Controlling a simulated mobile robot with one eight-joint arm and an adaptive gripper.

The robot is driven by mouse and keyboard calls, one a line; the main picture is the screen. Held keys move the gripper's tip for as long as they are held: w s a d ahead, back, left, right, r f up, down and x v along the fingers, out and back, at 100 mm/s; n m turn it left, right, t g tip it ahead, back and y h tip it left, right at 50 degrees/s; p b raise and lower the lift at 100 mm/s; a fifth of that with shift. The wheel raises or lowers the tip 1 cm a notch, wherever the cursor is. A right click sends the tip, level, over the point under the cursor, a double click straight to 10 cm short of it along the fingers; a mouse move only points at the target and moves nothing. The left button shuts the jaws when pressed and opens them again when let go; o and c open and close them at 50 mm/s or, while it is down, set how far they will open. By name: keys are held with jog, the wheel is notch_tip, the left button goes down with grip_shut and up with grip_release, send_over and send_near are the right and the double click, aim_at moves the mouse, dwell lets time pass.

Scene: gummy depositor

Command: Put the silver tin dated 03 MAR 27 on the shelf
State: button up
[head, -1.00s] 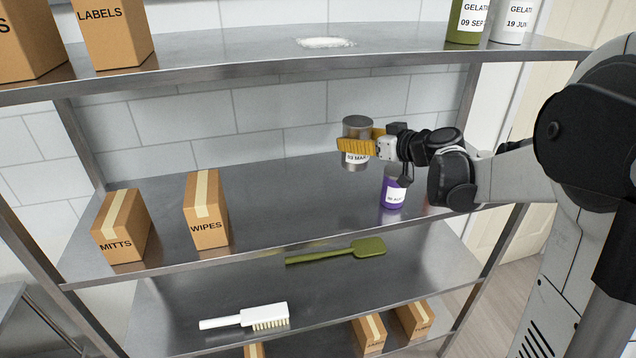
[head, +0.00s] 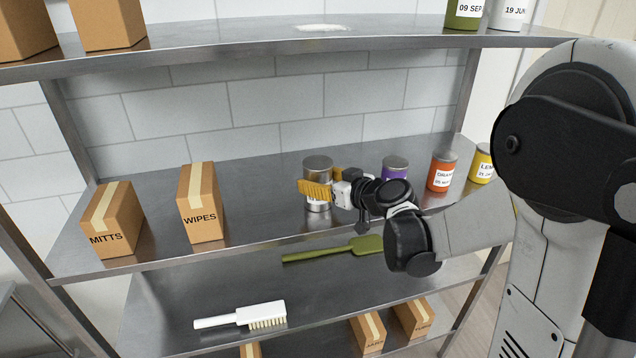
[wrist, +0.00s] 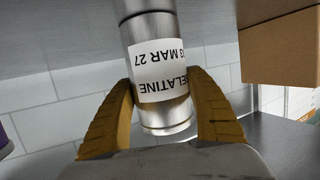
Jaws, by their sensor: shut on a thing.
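The silver tin (head: 318,167) is in my gripper (head: 317,188), over the middle shelf (head: 270,215) in the head view. The yellow fingers are shut around its sides, and it looks upright. In the wrist view the tin (wrist: 150,27) lies between both fingers (wrist: 163,115). Its white label shows upside down there and reads "ELATINE" and "3 MAR 27", cut off at the edge. The tin's base is at or just above the shelf surface; I cannot tell whether it touches.
A purple tin (head: 395,164), an orange tin (head: 442,172) and a yellow tin (head: 482,163) stand to the right on the same shelf. WIPES (head: 200,208) and MITTS (head: 112,225) boxes stand left. Bare shelf lies between WIPES and the silver tin. The upper shelf (head: 250,53) is overhead.

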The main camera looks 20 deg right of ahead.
jog(key=shift+r, duration=0.15)
jog(key=o, duration=1.4)
